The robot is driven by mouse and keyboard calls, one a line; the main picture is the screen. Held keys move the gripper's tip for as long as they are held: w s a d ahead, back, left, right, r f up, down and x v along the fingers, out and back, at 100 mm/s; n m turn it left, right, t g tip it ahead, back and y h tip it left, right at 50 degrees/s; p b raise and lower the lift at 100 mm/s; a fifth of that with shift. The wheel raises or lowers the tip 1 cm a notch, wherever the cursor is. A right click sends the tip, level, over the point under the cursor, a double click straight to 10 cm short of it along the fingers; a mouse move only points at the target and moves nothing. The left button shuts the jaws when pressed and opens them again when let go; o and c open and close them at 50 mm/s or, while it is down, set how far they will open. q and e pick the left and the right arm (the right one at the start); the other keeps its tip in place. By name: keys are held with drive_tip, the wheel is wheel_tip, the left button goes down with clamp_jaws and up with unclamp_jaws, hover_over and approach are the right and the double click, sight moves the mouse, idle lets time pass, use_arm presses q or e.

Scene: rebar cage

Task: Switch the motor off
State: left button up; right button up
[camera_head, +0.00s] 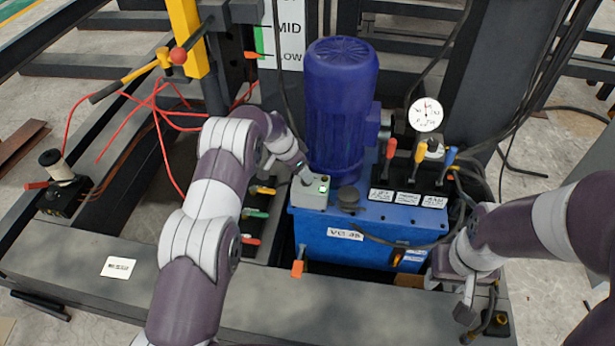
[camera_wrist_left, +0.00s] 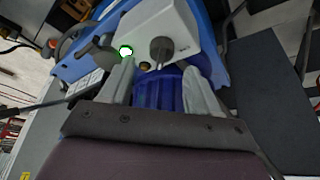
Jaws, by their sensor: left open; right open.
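The blue motor (camera_head: 342,105) stands upright on the blue power unit (camera_head: 320,255). A small grey switch box (camera_head: 309,197) sits at its lower left; it shows close in the left wrist view (camera_wrist_left: 178,22), with a lit, green-rimmed button (camera_wrist_left: 125,52) and a dark round knob (camera_wrist_left: 162,48). My left gripper (camera_head: 303,174) is open at the box, its fingers apart on either side of the controls in the wrist view; whether they touch it I cannot tell. The motor shows between the fingers. My right gripper (camera_head: 450,293) is open and empty beside the unit's right front corner.
Red, yellow and blue levers (camera_head: 418,155) and a round gauge (camera_head: 425,114) stand right of the motor. Several coloured levers (camera_head: 258,213) lie left of the unit. A yellow post (camera_head: 187,35) and loose red cables (camera_head: 155,105) are at the left.

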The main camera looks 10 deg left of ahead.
use_arm(q)
drive_tip(key=x, duration=0.3)
drive_tip(key=shift+a+f, duration=0.1)
drive_tip(key=shift+f, duration=0.1)
drive_tip(key=shift+w+f, duration=0.2)
drive_tip(key=shift+f, duration=0.35)
drive_tip(key=c, duration=1)
